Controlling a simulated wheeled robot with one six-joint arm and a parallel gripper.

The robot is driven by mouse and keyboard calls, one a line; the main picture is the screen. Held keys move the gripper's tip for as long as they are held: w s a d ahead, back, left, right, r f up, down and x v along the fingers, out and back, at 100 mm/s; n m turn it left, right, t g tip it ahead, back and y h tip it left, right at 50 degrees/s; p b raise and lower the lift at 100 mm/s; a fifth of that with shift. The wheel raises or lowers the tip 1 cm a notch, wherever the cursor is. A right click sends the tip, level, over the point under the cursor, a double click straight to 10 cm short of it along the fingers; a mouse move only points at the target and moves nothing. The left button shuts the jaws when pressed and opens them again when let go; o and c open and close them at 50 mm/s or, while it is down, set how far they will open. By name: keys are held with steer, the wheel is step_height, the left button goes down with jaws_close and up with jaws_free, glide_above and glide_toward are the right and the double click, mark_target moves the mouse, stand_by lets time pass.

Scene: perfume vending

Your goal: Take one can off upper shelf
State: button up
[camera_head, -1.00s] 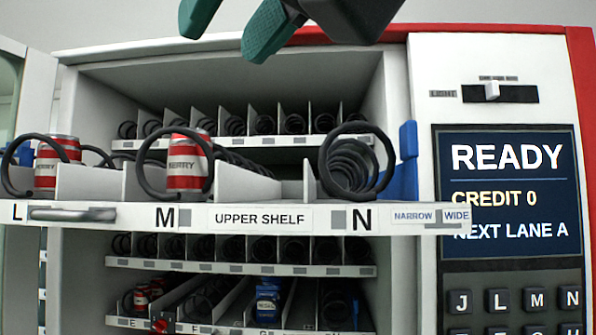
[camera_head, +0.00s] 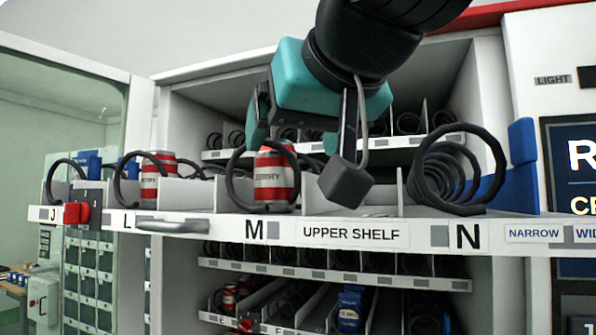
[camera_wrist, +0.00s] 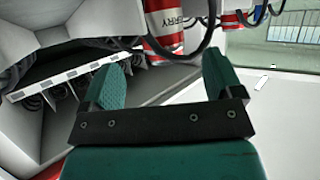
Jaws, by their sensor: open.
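A red-and-white can (camera_head: 272,183) stands upright in lane M of the pulled-out upper shelf (camera_head: 205,228), behind a black coil. A second such can (camera_head: 157,172) stands in lane L. My teal gripper (camera_head: 297,125) hangs above and beside the lane M can. In the wrist view the gripper (camera_wrist: 163,65) is open and empty. A can (camera_wrist: 163,28) lies just beyond the gap between the fingertips, and another can (camera_wrist: 233,18) is farther off.
A large black coil (camera_head: 440,175) fills lane N, with a blue panel (camera_head: 523,140) at its right. Low grey dividers separate the lanes. The open glass door (camera_head: 70,110) stands left.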

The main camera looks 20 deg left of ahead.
mark_target(282, 148)
steer(key=p+x, duration=0.2)
steer(key=x, duration=0.2)
steer(key=shift+w+a+r+p, duration=0.25)
steer(key=shift+w+a+p, duration=0.05)
steer(key=shift+a+p, duration=0.1)
steer(key=shift+w+a+f, duration=0.1)
steer(key=shift+w+f, duration=0.05)
steer(key=shift+f, duration=0.05)
steer(key=c, duration=1.1)
